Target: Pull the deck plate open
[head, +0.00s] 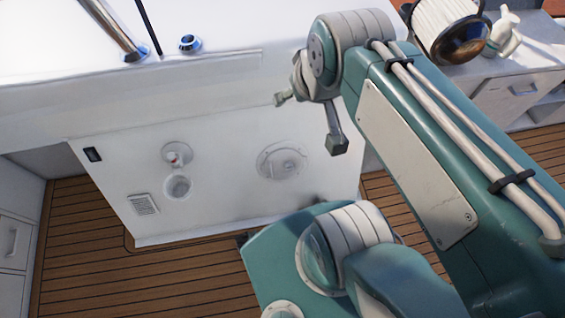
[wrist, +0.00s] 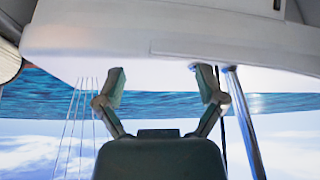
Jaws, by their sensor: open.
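My gripper (head: 310,121) hangs in front of the white console in the head view, its two fingers spread with nothing between them. The wrist view also shows my gripper (wrist: 161,83) open and empty. A seam with a rounded corner (head: 127,241) runs in the teak deck at the foot of the white panel. It may be the deck plate's edge; I cannot tell for sure. Most of that area is hidden behind the panel and my arm. My gripper is well above the deck, apart from the seam.
The white panel (head: 225,150) carries round fittings (head: 285,161), a vent (head: 142,204) and a black switch (head: 93,155). A steel rail (head: 112,28) stands on the console. Drawers (head: 14,240) stand at left. A cabinet (head: 505,95) is at right. Teak deck (head: 95,265) is clear at lower left.

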